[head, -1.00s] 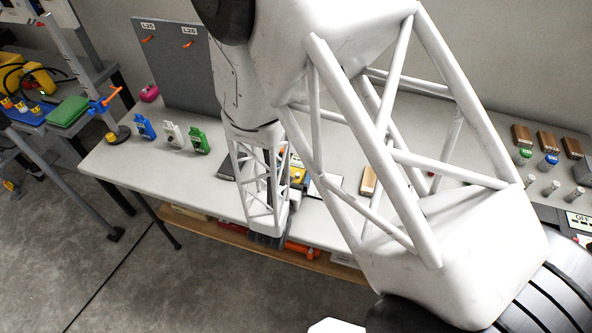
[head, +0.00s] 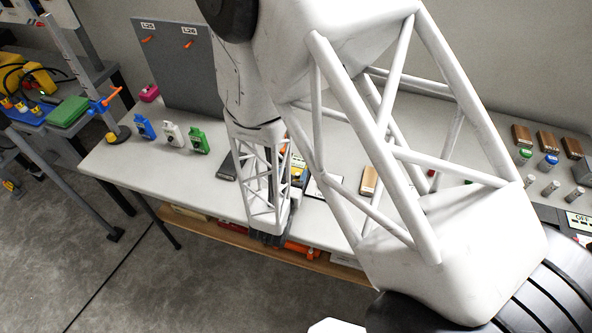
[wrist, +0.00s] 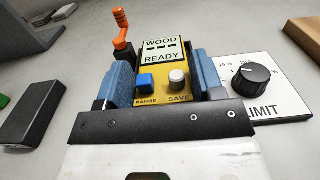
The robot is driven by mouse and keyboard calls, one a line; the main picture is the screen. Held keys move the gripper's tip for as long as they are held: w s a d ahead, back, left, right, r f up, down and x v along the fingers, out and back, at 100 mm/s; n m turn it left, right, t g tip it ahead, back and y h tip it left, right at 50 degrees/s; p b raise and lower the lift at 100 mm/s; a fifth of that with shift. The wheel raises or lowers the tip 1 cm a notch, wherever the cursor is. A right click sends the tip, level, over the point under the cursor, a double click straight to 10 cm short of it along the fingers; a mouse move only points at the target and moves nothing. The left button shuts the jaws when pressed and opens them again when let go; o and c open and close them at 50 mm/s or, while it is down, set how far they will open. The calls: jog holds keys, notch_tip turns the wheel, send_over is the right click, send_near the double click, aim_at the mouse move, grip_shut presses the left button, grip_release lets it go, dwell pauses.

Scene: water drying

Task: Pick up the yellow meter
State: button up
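The yellow meter (wrist: 165,75) stands in the middle of the wrist view. Its display reads WOOD and READY, with a blue RANGE button and a pale SAVE knob below. My gripper (wrist: 162,88) has its two blue fingers on either side of the meter, one left and one right. No clear gap shows between fingers and meter, but I cannot tell whether they press on it. The fingers hide the meter's sides, and its base is hidden. In the head view only a small part of the meter (head: 298,174) shows behind my arm.
A dial plate marked LIMIT (wrist: 270,85) lies close on the right. A dark block (wrist: 32,112) lies to the left, and an orange-handled part (wrist: 121,30) stands behind the left finger. Blue (head: 145,127), white (head: 172,134) and green (head: 198,140) devices stand farther left on the table.

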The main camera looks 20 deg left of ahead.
jog(key=c, duration=0.3)
jog(key=shift+r, duration=0.15)
jog(key=shift+r, duration=4.9)
